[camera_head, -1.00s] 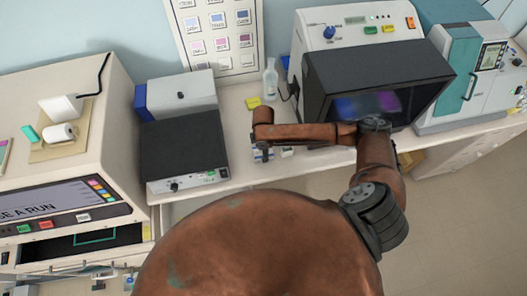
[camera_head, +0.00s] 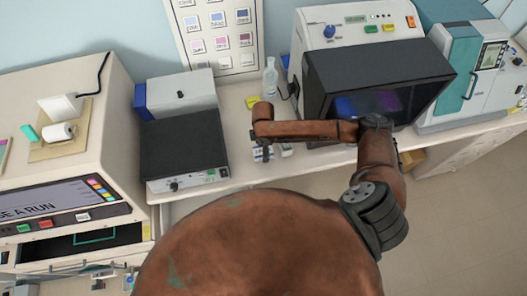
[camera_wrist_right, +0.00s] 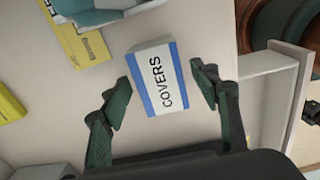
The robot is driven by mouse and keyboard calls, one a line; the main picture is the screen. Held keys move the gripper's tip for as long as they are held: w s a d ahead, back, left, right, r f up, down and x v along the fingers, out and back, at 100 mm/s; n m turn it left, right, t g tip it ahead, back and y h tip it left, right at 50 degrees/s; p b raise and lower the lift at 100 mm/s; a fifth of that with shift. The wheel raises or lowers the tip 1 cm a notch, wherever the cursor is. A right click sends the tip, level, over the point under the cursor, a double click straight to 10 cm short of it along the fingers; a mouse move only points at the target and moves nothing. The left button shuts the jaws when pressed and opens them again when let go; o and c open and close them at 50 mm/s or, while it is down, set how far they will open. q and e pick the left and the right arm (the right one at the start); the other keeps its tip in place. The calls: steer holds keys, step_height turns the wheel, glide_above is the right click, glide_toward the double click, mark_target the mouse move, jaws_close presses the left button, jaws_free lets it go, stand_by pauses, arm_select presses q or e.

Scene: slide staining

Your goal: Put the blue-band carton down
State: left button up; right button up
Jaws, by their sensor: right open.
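The blue-band carton (camera_wrist_right: 166,66) is a small white box with blue edge bands and the word COVERS. In the right wrist view it rests on the pale bench top, between and slightly beyond the fingertips. My right gripper (camera_wrist_right: 161,90) is open, with a dark green finger on either side and visible gaps to the carton. In the head view a small white box (camera_head: 286,150), apparently this carton, sits near the bench's front edge beside my right forearm. My right gripper is mostly hidden there below the wrist. My left gripper is not in view.
A yellow card (camera_wrist_right: 90,45) with a teal-and-white object (camera_wrist_right: 100,12) lies near the carton; another yellow item (camera_wrist_right: 10,105) is at the left. The bench edge is close on the right. A black-hooded machine (camera_head: 340,75) and a black-topped box (camera_head: 183,145) flank my wrist.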

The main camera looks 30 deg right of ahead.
step_height(320, 180, up, 10)
steer(key=shift+r+b, duration=0.2)
steer(key=shift+b, duration=0.2)
